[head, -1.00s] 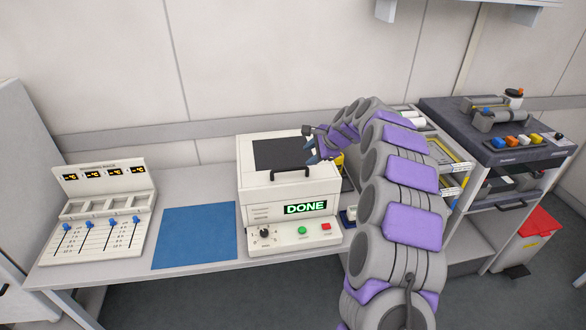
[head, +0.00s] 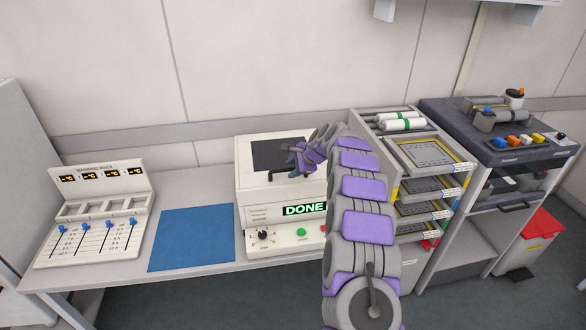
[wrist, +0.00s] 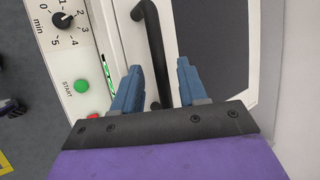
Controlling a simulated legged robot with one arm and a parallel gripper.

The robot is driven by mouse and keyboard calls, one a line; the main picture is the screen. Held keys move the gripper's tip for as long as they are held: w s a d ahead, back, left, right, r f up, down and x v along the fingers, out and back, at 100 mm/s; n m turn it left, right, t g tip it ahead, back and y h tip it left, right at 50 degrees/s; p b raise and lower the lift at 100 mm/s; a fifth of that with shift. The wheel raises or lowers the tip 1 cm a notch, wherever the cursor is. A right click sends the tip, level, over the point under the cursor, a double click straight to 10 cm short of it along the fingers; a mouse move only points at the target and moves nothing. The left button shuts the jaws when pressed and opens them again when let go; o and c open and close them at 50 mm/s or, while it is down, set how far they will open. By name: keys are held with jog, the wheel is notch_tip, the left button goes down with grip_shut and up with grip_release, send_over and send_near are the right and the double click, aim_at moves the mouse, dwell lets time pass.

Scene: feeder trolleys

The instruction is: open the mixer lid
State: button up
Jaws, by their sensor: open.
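The mixer (head: 262,213) is a white box on the bench with a lit green DONE display (head: 304,209). Its lid (head: 250,176) is shut, with a dark panel on top and a black bar handle (head: 279,175) along the front edge. In the wrist view the handle (wrist: 152,40) runs up from between my fingers. My gripper (wrist: 158,75) is open, its two blue fingers on either side of the handle's line. Whether they touch the handle cannot be told. In the head view my gripper (head: 296,160) is over the lid, partly hidden by my arm.
A blue mat (head: 192,238) and a panel with several blue sliders (head: 97,215) lie left of the mixer. A rack of trays (head: 428,152) stands close on the right, beside a dark-topped trolley (head: 495,148). A red-lidded bin (head: 538,225) is on the floor.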

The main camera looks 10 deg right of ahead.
jog(key=shift+d, duration=0.15)
jog(key=shift+c, duration=0.9)
grip_shut()
